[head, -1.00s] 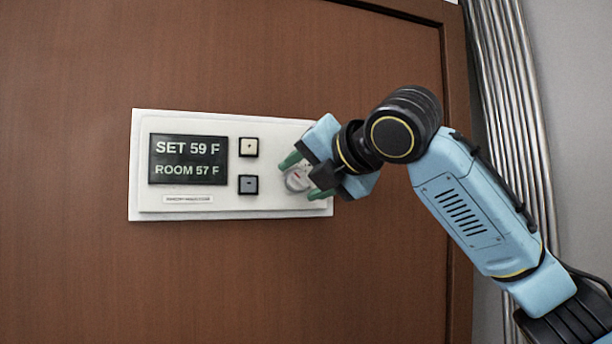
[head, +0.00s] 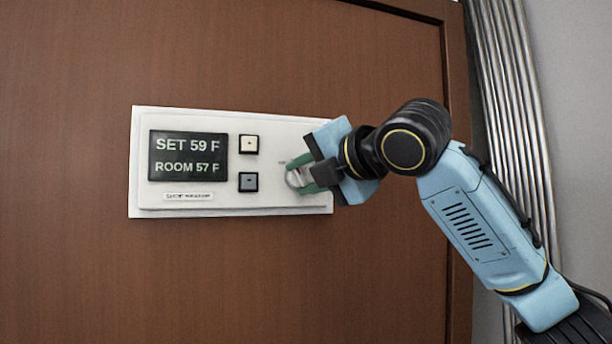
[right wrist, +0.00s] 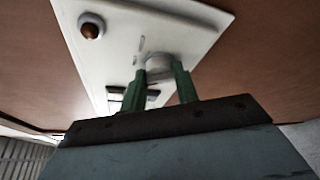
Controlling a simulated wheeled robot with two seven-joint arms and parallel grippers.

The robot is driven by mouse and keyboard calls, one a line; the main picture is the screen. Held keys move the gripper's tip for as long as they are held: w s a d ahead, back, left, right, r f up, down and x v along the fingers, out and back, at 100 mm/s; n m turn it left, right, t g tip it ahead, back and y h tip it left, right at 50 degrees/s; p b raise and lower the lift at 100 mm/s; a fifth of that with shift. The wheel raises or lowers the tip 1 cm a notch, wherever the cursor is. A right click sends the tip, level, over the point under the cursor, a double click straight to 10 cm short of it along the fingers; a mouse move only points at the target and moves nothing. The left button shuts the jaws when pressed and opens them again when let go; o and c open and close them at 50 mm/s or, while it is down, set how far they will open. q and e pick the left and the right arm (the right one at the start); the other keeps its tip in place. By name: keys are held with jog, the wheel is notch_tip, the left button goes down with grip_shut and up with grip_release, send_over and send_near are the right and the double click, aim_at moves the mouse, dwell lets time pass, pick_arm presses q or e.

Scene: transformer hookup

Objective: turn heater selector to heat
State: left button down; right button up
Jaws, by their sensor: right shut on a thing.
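The heater selector (head: 294,178) is a round pale knob at the right end of the white control panel (head: 270,202). My right gripper (head: 303,174) is shut on the selector, with one green finger above it and one below. The fingers hide much of the knob, so its pointing direction is not clear. In the right wrist view the selector (right wrist: 158,64) shows between the two green fingers (right wrist: 162,85), with small marks on the panel beside it. My left gripper is not in view.
The panel's dark display (head: 188,157) reads SET 59 F and ROOM 57 F. A cream button (head: 249,145) and a dark button (head: 248,182) sit between display and selector. The panel is on a brown wooden surface (head: 230,280). Metal pipes (head: 510,100) run down the right.

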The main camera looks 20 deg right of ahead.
jog(key=m, duration=0.2)
jog(key=m+t+y+b, duration=0.1)
jog(key=m, duration=0.1)
jog(key=shift+f+m+t, duration=0.15)
jog(key=shift+m+t, duration=0.15)
dwell(0.4)
jog(key=o, duration=1)
jog(key=shift+c, duration=0.2)
jog(key=b+v, duration=0.4)
jog(key=v, duration=0.9)
jog(key=shift+s+d+f, duration=0.2)
